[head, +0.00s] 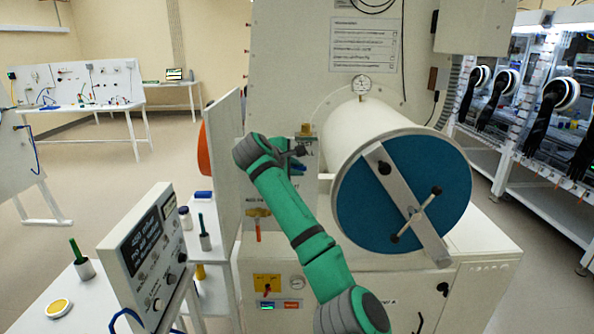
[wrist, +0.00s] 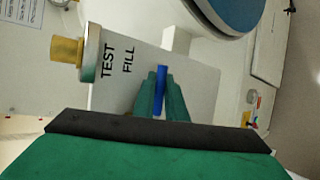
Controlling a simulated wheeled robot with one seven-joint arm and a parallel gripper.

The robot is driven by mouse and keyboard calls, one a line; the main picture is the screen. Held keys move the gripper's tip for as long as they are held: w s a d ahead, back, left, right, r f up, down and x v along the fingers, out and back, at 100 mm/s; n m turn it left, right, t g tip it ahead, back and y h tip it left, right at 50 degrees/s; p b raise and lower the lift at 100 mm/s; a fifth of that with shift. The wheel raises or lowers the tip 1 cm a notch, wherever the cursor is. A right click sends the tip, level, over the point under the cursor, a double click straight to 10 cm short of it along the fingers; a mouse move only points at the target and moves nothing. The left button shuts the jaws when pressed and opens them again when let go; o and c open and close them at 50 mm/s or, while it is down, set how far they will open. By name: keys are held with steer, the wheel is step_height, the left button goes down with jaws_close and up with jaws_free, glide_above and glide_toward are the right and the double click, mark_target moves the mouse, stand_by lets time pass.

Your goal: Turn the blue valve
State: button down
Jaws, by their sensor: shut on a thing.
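The blue valve (wrist: 160,88) shows in the wrist view as a narrow blue handle in front of a pale plate marked TEST and FILL (wrist: 117,75). My gripper (wrist: 161,98) has its two green fingers on either side of the handle and is shut on it. In the head view a bit of the blue valve (head: 298,169) shows just under my gripper (head: 299,152), beside the plate. My own wrist hides part of this plate there.
A brass fitting (wrist: 67,49) sticks out at the plate's end. The large white cylinder with a blue door (head: 375,207) and a clamp bar stands close on the right. A white panel (head: 222,155) stands on the left, and a control box (head: 150,255) is at the lower left.

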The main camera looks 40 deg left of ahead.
steer(key=c, duration=1.8)
jaws_free()
steer(key=shift+s+r, duration=0.3)
steer(key=shift+s, duration=0.1)
steer(key=v, duration=0.9)
steer(key=shift+s, duration=0.35)
steer(key=shift+d, duration=0.1)
steer(key=shift+s+r, duration=0.1)
steer(key=shift+s, duration=0.05)
